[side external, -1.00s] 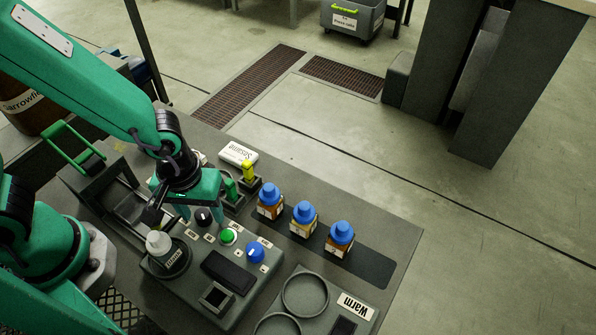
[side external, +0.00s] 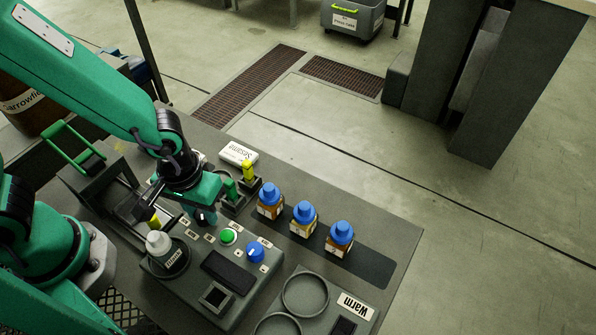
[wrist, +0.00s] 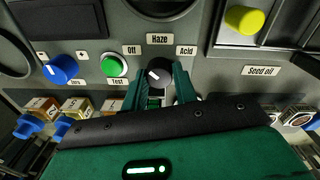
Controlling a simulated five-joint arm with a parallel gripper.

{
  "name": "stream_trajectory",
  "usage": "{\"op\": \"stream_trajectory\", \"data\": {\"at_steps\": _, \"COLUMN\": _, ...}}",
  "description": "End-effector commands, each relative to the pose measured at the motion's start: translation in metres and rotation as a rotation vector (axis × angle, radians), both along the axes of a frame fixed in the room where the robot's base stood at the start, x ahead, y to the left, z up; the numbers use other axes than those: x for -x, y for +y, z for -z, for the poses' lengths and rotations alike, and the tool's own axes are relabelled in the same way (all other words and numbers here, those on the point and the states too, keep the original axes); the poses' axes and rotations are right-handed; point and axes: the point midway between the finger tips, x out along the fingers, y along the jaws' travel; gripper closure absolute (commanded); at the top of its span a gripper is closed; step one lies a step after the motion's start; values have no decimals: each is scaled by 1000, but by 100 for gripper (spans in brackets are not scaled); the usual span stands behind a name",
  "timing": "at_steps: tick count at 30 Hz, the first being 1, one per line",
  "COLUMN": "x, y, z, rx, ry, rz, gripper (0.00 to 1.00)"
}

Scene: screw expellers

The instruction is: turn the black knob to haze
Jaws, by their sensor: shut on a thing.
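The black knob (wrist: 159,72) is on the grey panel below the labels Off (wrist: 132,50), Haze (wrist: 159,39) and Acid (wrist: 186,51). Its white mark lies on its upper left side, seemingly pointing between Off and Haze. My gripper (wrist: 161,84) is shut on the knob, one green finger on each side. In the side external view, my gripper (side external: 201,209) reaches down over the panel, and the black knob (side external: 208,219) is partly hidden beneath it.
A green button (wrist: 113,66) and a blue knob (wrist: 62,69) sit to the left in the wrist view. A yellow knob (wrist: 243,20) is at the upper right.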

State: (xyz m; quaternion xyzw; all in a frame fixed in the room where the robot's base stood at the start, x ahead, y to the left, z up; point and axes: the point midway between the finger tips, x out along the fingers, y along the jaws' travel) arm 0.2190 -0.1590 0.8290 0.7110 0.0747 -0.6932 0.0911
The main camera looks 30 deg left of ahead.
Motion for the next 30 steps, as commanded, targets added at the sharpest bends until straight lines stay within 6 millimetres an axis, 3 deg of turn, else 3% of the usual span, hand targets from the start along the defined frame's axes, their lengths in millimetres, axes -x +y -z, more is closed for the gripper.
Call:
{"op": "stream_trajectory", "data": {"at_steps": 18, "x": -1, "y": 2, "z": 0, "rx": -24, "ry": 13, "rz": 556, "gripper": 95}}
{"op": "stream_trajectory", "data": {"at_steps": 30, "x": 0, "y": 3, "z": 1, "rx": -31, "ry": 23, "rz": 785, "gripper": 94}}
